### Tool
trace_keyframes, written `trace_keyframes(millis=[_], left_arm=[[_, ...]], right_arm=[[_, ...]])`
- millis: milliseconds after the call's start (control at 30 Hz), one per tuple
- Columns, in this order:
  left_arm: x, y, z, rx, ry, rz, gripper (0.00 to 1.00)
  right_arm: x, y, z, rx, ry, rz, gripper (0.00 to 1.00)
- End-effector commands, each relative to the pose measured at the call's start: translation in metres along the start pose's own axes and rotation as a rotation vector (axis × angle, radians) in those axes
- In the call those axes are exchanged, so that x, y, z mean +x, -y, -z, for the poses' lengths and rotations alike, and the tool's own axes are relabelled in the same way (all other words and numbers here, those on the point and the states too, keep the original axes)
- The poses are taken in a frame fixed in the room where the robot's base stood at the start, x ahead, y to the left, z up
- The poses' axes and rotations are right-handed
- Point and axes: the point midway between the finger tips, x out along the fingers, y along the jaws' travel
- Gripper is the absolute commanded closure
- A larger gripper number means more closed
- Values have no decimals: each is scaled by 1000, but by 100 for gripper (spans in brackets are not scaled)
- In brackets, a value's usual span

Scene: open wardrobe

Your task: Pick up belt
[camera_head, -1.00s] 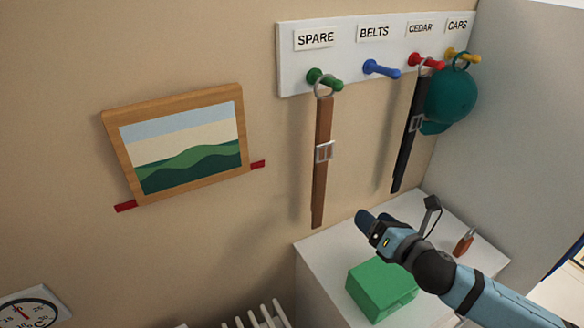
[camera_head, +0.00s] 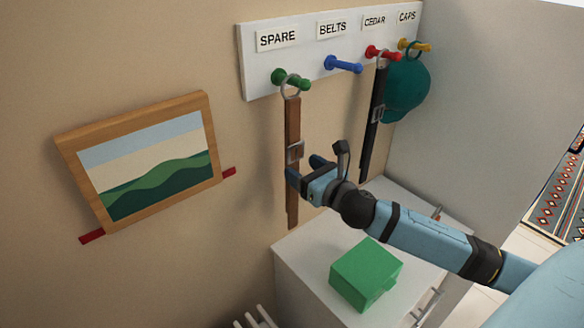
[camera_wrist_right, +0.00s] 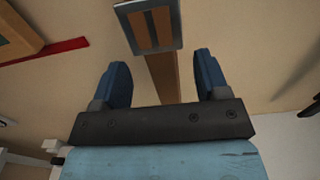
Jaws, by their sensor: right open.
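A brown belt (camera_head: 293,120) with a silver buckle hangs by a ring from the green peg (camera_head: 291,78) under the SPARE label. A black belt (camera_head: 374,130) hangs from the red peg (camera_head: 383,53) under CEDAR. My right gripper (camera_head: 304,168) is at the brown belt just below its buckle, partly covering it. In the right wrist view, the open fingers (camera_wrist_right: 163,80) stand one on each side of the brown strap (camera_wrist_right: 163,75), with the buckle (camera_wrist_right: 150,27) beyond them. My left gripper is not in view.
The blue peg (camera_head: 343,65) under BELTS is bare. A teal cap (camera_head: 407,88) hangs at the yellow peg. A green box (camera_head: 365,275) sits on a white cabinet (camera_head: 305,262) below my right arm. A framed picture (camera_head: 145,165) hangs left.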

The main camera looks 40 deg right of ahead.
Motion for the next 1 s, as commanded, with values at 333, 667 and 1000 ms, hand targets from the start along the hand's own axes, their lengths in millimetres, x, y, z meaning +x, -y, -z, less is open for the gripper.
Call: trace_keyframes(millis=[333, 667, 1000], left_arm=[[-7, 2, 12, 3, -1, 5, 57], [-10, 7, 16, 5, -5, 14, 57], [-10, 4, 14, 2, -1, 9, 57]], right_arm=[[34, -1, -7, 4, 1, 2, 32], [60, -1, -3, 1, -1, 0, 32], [59, -1, -3, 1, -1, 0, 78]])
